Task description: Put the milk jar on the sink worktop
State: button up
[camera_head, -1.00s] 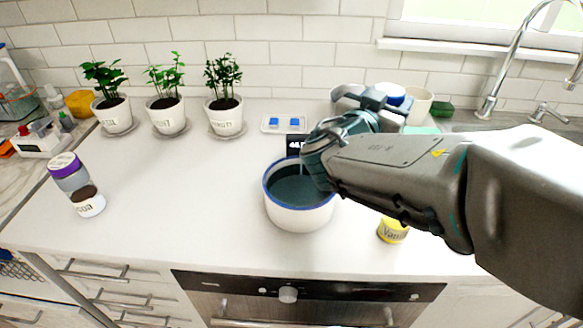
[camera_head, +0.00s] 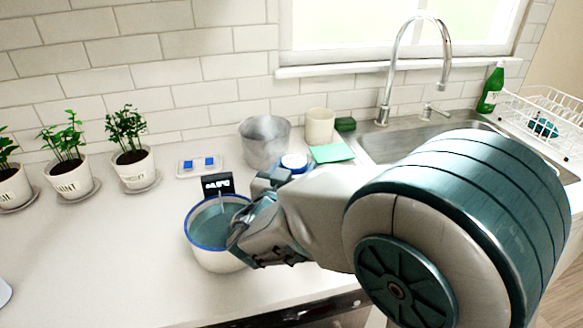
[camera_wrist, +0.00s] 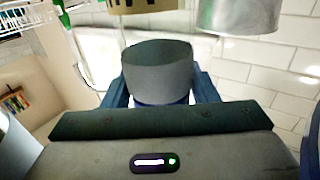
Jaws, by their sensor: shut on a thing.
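My gripper (camera_head: 270,180) is shut on the milk jar (camera_head: 294,162), whose white-rimmed blue lid shows beside my fingers; its body is mostly hidden in the head view. In the wrist view, the held jar (camera_wrist: 160,72) is a shaded grey cylinder between my two blue fingers. Whether its base touches the counter is hidden. The sink (camera_head: 400,145) with its tall curved tap (camera_head: 385,80) is at the right, partly behind my arm. The pale worktop (camera_head: 100,255) runs along the wall.
A blue-rimmed white pot (camera_head: 215,258) stands close to my gripper. A metal pot (camera_head: 265,142), a cream cup (camera_head: 320,126), a green cloth (camera_head: 331,153) and a dark green sponge (camera_head: 345,124) are behind. A wire rack (camera_head: 550,118) and green bottle (camera_head: 491,90) stand far right.

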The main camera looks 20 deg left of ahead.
jog(key=shift+f+b, duration=0.15)
jog(key=shift+b, duration=0.25)
jog(key=o, duration=1.2)
jog(key=shift+o, duration=0.2)
jog(key=shift+r+p, duration=0.25)
jog(key=shift+p, duration=0.2)
jog(key=s+b, duration=0.2)
jog(key=s, duration=1)
jog(key=shift+a, duration=0.25)
